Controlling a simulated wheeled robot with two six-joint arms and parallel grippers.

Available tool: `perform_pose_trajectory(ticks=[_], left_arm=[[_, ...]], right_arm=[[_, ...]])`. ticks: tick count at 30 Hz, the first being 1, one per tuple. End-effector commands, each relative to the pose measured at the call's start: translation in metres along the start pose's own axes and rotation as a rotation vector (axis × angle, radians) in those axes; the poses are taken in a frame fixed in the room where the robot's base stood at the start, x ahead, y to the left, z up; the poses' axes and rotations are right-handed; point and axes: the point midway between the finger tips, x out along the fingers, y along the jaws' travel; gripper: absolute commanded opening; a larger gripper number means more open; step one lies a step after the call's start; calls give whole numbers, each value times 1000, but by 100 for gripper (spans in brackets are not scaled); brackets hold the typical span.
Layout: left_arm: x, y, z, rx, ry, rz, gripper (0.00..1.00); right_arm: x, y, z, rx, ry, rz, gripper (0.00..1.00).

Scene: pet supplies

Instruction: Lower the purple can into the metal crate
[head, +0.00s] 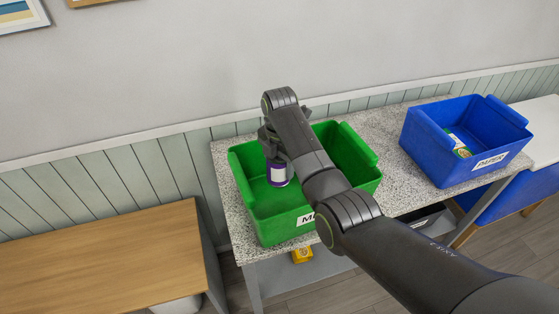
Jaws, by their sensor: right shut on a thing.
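The purple can (278,175) has a pale label and hangs upright below my right gripper (275,160). My right gripper is shut on the can near its top. The can shows over the left part of the green crate (256,226), in front of its inner space; I cannot tell how far below the rim it is. The crate's label is partly hidden by my right arm, and only its first letter, an M, shows clearly. My arm also hides the crate's middle. My left gripper is not in view.
A blue crate (416,143) labelled PAPER stands to the right on the same speckled table (390,166), with a box (459,147) inside. A yellow item (302,256) lies on the lower shelf. A wooden table (100,260) is at left. The wall is close behind.

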Motion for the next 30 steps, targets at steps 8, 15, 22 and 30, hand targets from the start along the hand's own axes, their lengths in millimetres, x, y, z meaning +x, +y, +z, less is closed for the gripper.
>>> perform_pose_trajectory(ticks=[8, 15, 22, 30], left_arm=[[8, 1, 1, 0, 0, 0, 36], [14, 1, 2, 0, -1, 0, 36], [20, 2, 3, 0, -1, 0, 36], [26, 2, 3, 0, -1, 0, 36]], right_arm=[[16, 0, 0, 0, 0, -1, 36], [27, 0, 0, 0, 0, 0, 36], [39, 0, 0, 0, 0, 0, 36], [52, 0, 0, 0, 0, 1, 36]])
